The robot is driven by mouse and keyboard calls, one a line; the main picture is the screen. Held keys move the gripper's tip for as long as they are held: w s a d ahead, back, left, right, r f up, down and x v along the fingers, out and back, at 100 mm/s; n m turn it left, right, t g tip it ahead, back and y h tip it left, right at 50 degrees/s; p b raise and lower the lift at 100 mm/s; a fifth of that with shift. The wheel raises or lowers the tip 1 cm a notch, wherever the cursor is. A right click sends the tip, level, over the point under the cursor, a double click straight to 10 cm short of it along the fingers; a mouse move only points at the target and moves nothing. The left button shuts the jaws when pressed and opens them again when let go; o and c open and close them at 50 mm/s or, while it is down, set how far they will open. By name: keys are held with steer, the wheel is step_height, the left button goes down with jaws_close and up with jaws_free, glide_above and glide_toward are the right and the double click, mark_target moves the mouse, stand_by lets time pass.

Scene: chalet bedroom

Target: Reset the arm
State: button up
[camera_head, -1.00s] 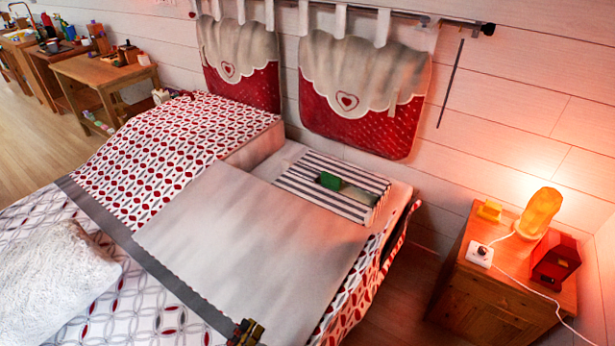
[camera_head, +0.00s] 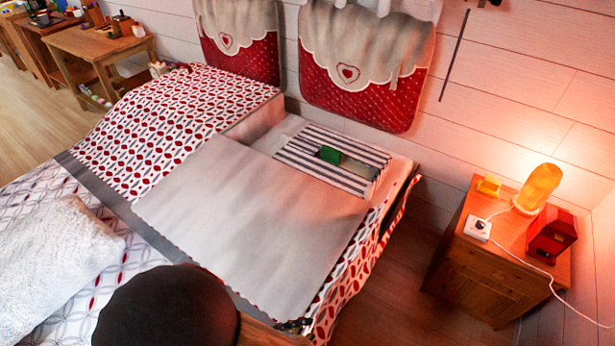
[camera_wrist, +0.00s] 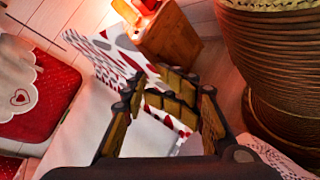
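My gripper (camera_wrist: 172,98) shows in the wrist view with its dark, gold-padded fingers over the bed. The finger parts overlap, so I cannot tell whether it is open or shut. No object shows held in it. In the head view a small dark part of my gripper (camera_head: 293,325) shows at the bed's lower edge. A round black part of my arm covers the bottom left-centre of that view and hides some of the bed.
The bed (camera_head: 255,220) bears a striped item (camera_head: 300,163) with a green block (camera_head: 331,155), and a white fluffy pillow (camera_head: 55,255). A wooden nightstand (camera_head: 485,280) with a lit lamp (camera_head: 538,187) stands right. A large ribbed brown container (camera_wrist: 270,75) is close at right in the wrist view.

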steer(key=w+d+r+m+y+p, duration=0.1)
steer(key=d+r+m+y, duration=0.3)
steer(key=r, duration=0.6)
steer(key=w+d+r+m+y+p, duration=0.1)
steer(key=d+r+m+y+p, duration=0.2)
steer(key=d+r+m, duration=0.3)
steer(key=w+d+r+m+y+p, duration=0.1)
steer(key=d+r+m+y, duration=0.3)
steer(key=d+r, duration=0.6)
step_height(320, 180, up, 5)
steer(key=shift+w+d+r+m+y+p, duration=0.15)
steer(key=shift+w+m+y+p, duration=0.3)
steer(key=shift+y, duration=0.45)
steer(key=shift+s, duration=0.1)
